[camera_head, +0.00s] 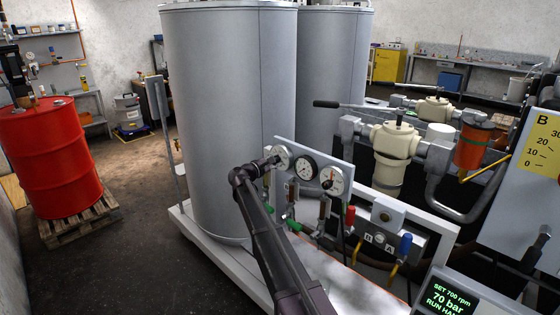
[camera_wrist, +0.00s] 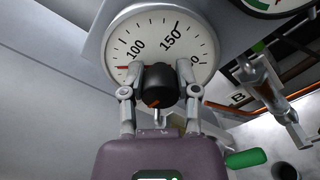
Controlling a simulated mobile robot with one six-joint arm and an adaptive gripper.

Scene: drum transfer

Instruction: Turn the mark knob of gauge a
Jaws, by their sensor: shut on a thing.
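A round white gauge (camera_wrist: 158,42) with black figures 100 and 150 fills the upper part of the wrist view. It is the left gauge (camera_head: 282,157) on the grey panel in the head view. I see no letter naming it. A black knob (camera_wrist: 158,86) with a small orange line sits at the dial's lower middle. My gripper (camera_wrist: 161,85) is shut on this knob, one finger on each side; it also shows in the head view (camera_head: 270,162). A short red mark (camera_wrist: 122,67) is at the dial's left. The knob and fingers hide the dial's lower part.
Two more gauges, a dark-rimmed one (camera_head: 305,168) and a white one (camera_head: 333,181), sit to the right on the panel. A green handle (camera_wrist: 245,158) is close at lower right. Large grey tanks (camera_head: 228,120) stand behind. A red drum (camera_head: 52,158) stands on a pallet at left.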

